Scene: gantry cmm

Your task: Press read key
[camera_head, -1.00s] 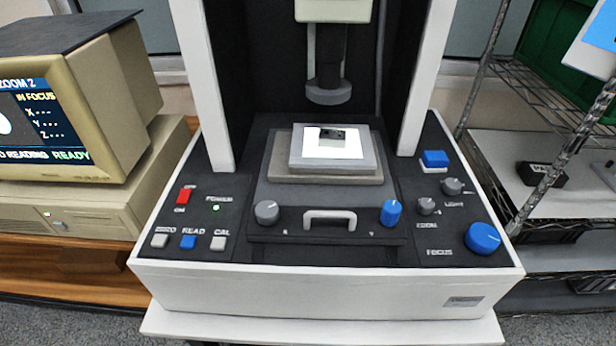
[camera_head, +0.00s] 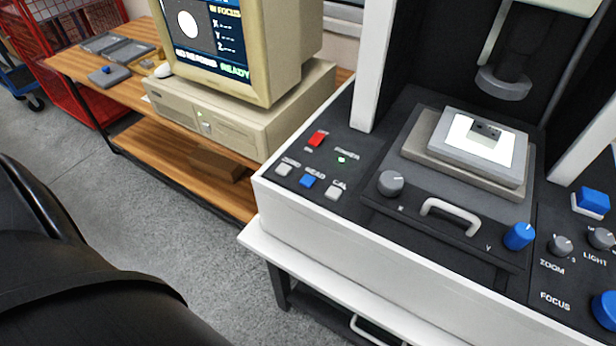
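The blue READ key (camera_head: 307,181) sits on the front left of the black machine panel, between the ZERO key (camera_head: 284,170) and the CAL key (camera_head: 333,192). The red power switch (camera_head: 318,138) is behind it, with a lit green lamp (camera_head: 341,160) beside it. The monitor (camera_head: 211,35) shows IN FOCUS, X, Y and Z lines with dashes, NO READING and READY. A black part of my arm fills the lower left. Neither gripper is in view.
A drawer handle (camera_head: 450,215), a grey knob (camera_head: 390,183) and a blue knob (camera_head: 519,236) stand right of the keys. The lit stage (camera_head: 462,163) holds a small dark part under the lens column (camera_head: 504,84). A wooden desk (camera_head: 130,99) is at left; floor before it is clear.

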